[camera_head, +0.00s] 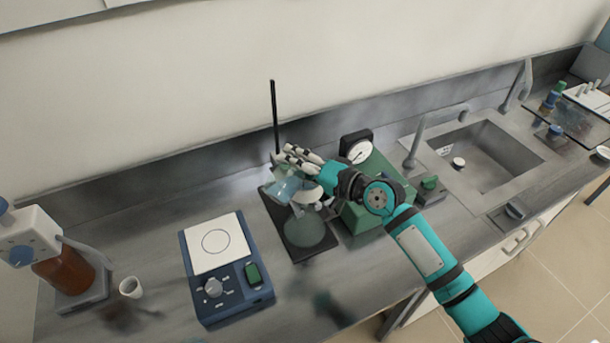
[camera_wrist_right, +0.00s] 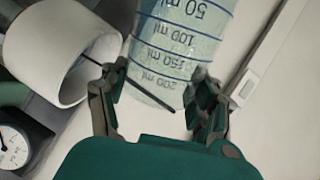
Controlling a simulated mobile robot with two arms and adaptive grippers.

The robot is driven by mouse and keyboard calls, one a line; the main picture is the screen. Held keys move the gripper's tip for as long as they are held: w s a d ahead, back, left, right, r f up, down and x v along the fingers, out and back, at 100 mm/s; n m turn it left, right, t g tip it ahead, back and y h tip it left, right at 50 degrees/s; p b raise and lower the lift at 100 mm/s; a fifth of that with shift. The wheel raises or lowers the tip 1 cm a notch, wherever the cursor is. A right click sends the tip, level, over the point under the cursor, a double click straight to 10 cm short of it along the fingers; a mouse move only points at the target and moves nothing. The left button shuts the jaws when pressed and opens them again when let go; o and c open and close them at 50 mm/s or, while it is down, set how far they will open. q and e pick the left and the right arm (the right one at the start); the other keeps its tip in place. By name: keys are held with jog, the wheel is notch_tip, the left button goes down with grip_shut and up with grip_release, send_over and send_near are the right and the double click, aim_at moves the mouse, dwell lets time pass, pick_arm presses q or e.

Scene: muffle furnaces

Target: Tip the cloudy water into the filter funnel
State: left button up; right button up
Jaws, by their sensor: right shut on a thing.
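My right gripper (camera_head: 283,163) is shut on a clear graduated beaker (camera_head: 283,188) of pale bluish, cloudy liquid. The beaker is tilted and held above the bench, beside the white filter funnel (camera_head: 308,196). The funnel sits over a glass flask (camera_head: 306,231) on the dark base of a rod stand (camera_head: 275,115). In the right wrist view, the fingers (camera_wrist_right: 158,88) lie on either side of the beaker (camera_wrist_right: 182,40), and its ml marks show. The funnel's white rim (camera_wrist_right: 75,45) is close on the left there. I cannot tell whether liquid is flowing. My left gripper is not in view.
A green pump (camera_head: 362,208) with a dial gauge (camera_head: 358,150) stands right of the flask, under my arm. A blue stirrer (camera_head: 236,291) is left of the stand. A small white cup (camera_head: 130,287) and amber bottle (camera_head: 65,273) are far left. A sink (camera_head: 487,156) is right.

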jog(key=shift+w+d+r+m, duration=0.1)
jog(key=shift+w+m, duration=0.05)
jog(key=shift+m, duration=0.15)
jog(key=shift+w+d+m, duration=0.1)
jog(key=shift+m, duration=0.2)
dwell(0.6)
jog(key=shift+m+y, duration=0.3)
jog(key=shift+w+d, duration=0.1)
jog(key=shift+w+d+r+m, duration=0.1)
jog(key=shift+m, duration=0.4)
